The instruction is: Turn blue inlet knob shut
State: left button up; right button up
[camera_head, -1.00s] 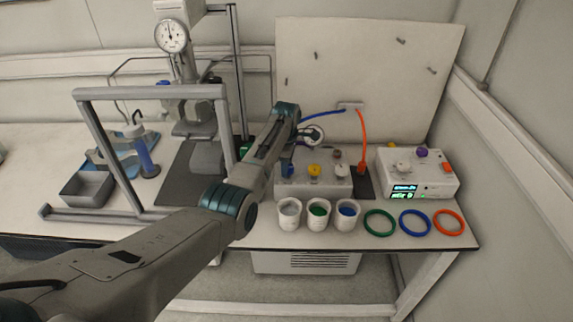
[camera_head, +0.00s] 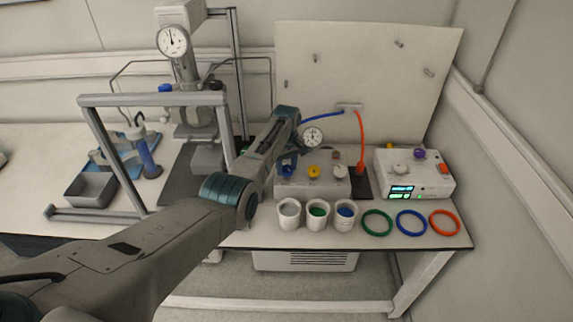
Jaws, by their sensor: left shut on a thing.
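The blue inlet knob (camera_head: 287,172) is at the left end of the grey valve box (camera_head: 325,187), partly hidden behind my left arm. My left gripper (camera_head: 286,162) is at that knob and shut on it; its fingers are mostly hidden by the wrist. A yellow knob (camera_head: 314,172) and a white knob (camera_head: 340,171) are to the right on the same box. A round gauge (camera_head: 312,137) stands behind the box, beside my wrist. How far the blue knob is turned cannot be made out. My right gripper is not in view.
Three white cups (camera_head: 317,217) and green, blue and orange rings (camera_head: 411,223) lie along the front edge. A control box (camera_head: 415,181) with a lit display is at right. A metal frame (camera_head: 152,99) surrounds the press at left. Blue and orange hoses run to the back panel (camera_head: 365,75).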

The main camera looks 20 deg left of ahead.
pick_arm(q)
jog(key=m, duration=0.3)
jog(key=shift+r+m, duration=0.1)
jog(key=shift+m, duration=0.3)
jog(key=m, duration=0.2)
jog(key=shift+w+d+m+p, duration=0.1)
jog(key=shift+m+p, duration=0.3)
jog(key=shift+m, duration=0.6)
jog(key=o, duration=1)
jog(key=shift+c, duration=0.2)
